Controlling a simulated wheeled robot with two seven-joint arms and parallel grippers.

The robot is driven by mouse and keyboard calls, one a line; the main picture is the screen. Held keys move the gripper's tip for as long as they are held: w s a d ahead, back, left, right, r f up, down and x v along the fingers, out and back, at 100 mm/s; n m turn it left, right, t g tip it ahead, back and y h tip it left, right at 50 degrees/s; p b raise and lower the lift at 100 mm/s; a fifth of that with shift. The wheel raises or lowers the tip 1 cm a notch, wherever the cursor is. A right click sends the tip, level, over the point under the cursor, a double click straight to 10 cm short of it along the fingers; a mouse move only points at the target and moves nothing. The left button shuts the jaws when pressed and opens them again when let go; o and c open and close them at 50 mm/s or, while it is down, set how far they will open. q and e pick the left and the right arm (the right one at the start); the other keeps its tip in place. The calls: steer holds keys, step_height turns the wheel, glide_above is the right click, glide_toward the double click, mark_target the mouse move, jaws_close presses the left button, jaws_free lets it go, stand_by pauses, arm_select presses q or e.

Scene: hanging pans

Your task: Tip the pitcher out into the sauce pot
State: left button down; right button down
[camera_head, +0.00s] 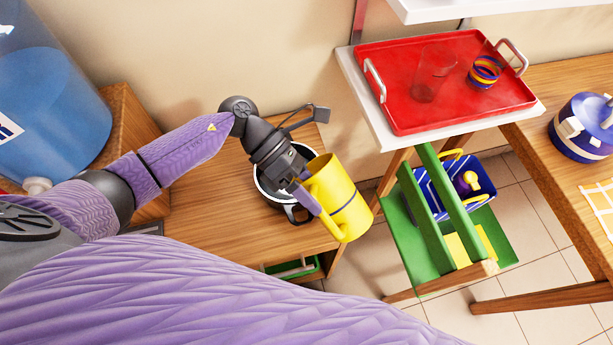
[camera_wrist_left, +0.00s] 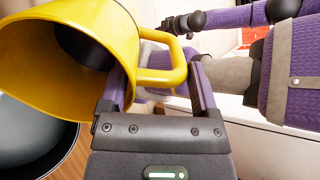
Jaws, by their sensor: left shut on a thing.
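The yellow pitcher (camera_head: 335,192) hangs tilted from my left gripper (camera_head: 303,193), over the right side of the sauce pot. In the left wrist view, the gripper (camera_wrist_left: 158,92) is shut on the handle of the pitcher (camera_wrist_left: 128,22). The pitcher's mouth faces the lower left, and a dark area shows inside. The dark sauce pot with a pale rim (camera_head: 262,188) stands on the wooden cabinet top, partly hidden by the gripper and pitcher. Its dark inside (camera_wrist_left: 30,135) shows below the pitcher's mouth. My right gripper (camera_wrist_left: 183,22) shows small at the top, its fingers unclear.
A large blue water bottle (camera_head: 50,100) stands at the left. A red tray (camera_head: 400,65) with a clear glass (camera_head: 433,75) sits on a white-topped stand at the right. Below it is a green rack (camera_head: 425,235). The cabinet top (camera_head: 205,195) is bare left of the pot.

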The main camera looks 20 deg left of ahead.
arm_select(q)
steer(key=shift+s+d+r+t+y+p, duration=0.25)
steer(key=shift+d+r+t+y+p, duration=0.2)
steer(key=shift+y+p, duration=0.55)
steer(key=y+p, duration=0.1)
steer(key=p, duration=0.1)
steer(key=d+t+p, duration=0.1)
steer(key=p, duration=0.1)
steer(key=shift+s+r+y, duration=0.15)
steer(key=shift+y, duration=0.25)
steer(key=shift+p, duration=0.55)
step_height(320, 180, up, 3)
steer(key=t+y+p, duration=0.1)
steer(key=y+p, duration=0.1)
steer(key=p, duration=0.2)
steer(key=t+y+p, duration=0.1)
steer(key=y+p, duration=0.2)
steer(key=p, duration=0.2)
steer(key=shift+m+t+y, duration=0.3)
steer(key=shift+t, duration=0.05)
